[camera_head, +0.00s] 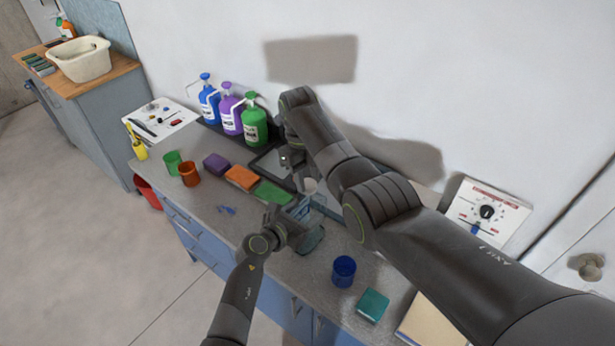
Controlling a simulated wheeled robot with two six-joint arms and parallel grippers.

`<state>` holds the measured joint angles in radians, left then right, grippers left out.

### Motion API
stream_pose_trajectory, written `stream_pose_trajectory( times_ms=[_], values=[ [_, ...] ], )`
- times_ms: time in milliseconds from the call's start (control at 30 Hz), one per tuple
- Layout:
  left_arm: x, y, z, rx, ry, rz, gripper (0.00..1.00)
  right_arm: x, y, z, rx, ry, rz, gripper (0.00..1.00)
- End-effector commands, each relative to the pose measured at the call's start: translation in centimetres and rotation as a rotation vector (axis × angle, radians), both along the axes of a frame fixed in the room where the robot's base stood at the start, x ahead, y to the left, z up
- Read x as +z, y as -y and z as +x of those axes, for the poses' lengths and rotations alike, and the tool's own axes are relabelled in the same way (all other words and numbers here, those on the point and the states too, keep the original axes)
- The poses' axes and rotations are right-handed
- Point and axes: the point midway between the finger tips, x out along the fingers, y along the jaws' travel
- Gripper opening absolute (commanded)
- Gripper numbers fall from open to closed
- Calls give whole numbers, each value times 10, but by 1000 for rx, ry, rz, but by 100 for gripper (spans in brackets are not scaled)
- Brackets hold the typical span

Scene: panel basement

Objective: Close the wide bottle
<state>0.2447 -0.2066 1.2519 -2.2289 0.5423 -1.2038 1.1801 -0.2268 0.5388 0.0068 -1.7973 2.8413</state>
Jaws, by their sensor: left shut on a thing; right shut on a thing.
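My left gripper (286,217) is low over the counter. It is shut on a bluish, partly see-through thing (301,209), which may be the wide bottle; its outline is mostly hidden by the fingers. My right gripper (297,168) comes in from above and behind it, close to the sink. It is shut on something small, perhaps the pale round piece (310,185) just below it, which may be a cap. My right arm and gripper hide much of this area. I cannot tell whether the two held things touch.
Blue, purple and green pump bottles (229,115) stand by the wall. Green and orange cups (189,174), several sponges (242,178), a blue cup (344,271) and a teal block (372,305) are on the counter (210,228). A knob panel (487,212) is at right.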

Motion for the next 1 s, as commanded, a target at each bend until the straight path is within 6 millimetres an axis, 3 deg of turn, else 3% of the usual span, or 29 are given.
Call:
stream_pose_trajectory(
  times_ms=[67, 100, 267, 567, 800, 1000],
  values=[
    [-1, 0, -1, -2, -2, 1, 0, 1, 0, 1, 1, 6, 0, 13],
    [-1, 0, -1, -2, -2, 1, 0, 1, 0, 1, 1, 6, 0, 36],
    [-1, 0, -1, -2, -3, 0, 0, 1, 0, 1, 1, 5, 1, 55],
    [-1, 0, -1, -1, -2, 0, 0, 4, 0, 1, 2, 3, 1, 55],
    [-1, 0, 0, -1, -2, 0, 0, 35, 0, 1, 2, 5, 1, 55],
    [-1, 0, 0, -1, -2, 0, 0, 46, 0, 0, 3, 3, 0, 55]
  ],
)
